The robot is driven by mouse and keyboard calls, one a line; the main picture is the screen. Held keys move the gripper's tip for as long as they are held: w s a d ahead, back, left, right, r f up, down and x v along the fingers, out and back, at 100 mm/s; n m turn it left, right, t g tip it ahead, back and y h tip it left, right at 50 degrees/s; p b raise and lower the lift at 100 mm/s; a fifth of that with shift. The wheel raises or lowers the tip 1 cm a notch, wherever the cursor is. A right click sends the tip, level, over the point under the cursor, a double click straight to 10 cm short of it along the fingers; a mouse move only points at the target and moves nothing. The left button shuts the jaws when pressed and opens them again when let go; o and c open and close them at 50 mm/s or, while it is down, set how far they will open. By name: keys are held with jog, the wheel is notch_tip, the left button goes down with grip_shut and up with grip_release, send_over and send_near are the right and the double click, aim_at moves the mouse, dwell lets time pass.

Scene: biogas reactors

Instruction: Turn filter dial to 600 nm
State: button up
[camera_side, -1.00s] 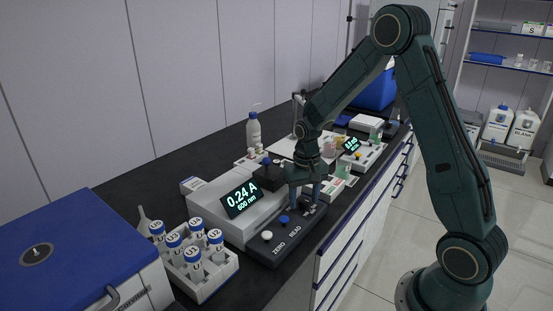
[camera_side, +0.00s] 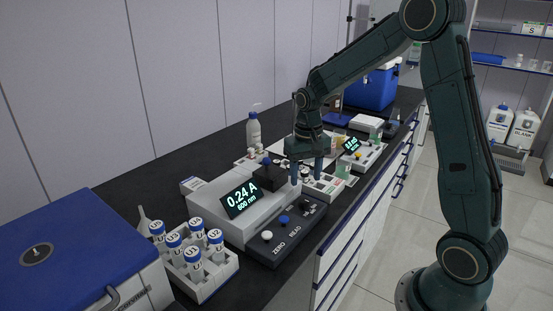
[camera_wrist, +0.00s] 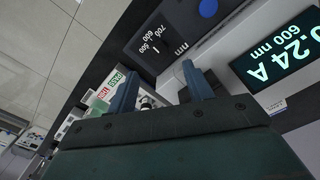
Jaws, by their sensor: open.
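The photometer (camera_side: 213,187) stands on the dark bench. Its display (camera_side: 240,199) reads 0.24 A and 600 nm; the display (camera_wrist: 278,50) also shows upside down in the wrist view. Its black front panel (camera_side: 262,250) carries a white ZERO button (camera_side: 267,235) and a blue READ button (camera_side: 284,219). In the wrist view, the panel's wavelength scale (camera_wrist: 150,42) shows 700, 600, 500 and nm. My gripper (camera_side: 306,180) is open and empty, above and beyond the far end of the panel. Its two fingers (camera_wrist: 160,90) show apart in the wrist view.
A white rack (camera_side: 205,280) of blue-capped vials stands at the near end, beside a blue-lidded box (camera_side: 75,245). Behind my gripper are a second instrument with a display (camera_side: 352,145), a wash bottle (camera_side: 253,130) and a blue cooler (camera_side: 372,90).

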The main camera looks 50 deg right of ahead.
notch_tip(320, 180, up, 6)
dwell(0.4)
jog(key=s+a+r+n+t, duration=0.3)
jog(key=s+a+r, duration=0.5)
jog(key=s, duration=0.1)
jog(key=s+a+n+t, duration=0.2)
jog(key=s+a+n, duration=0.1)
jog(key=s, duration=0.9)
jog(key=shift+a+r+t, duration=0.15)
jog(key=shift+a+t, duration=0.15)
jog(key=shift+a, duration=0.45)
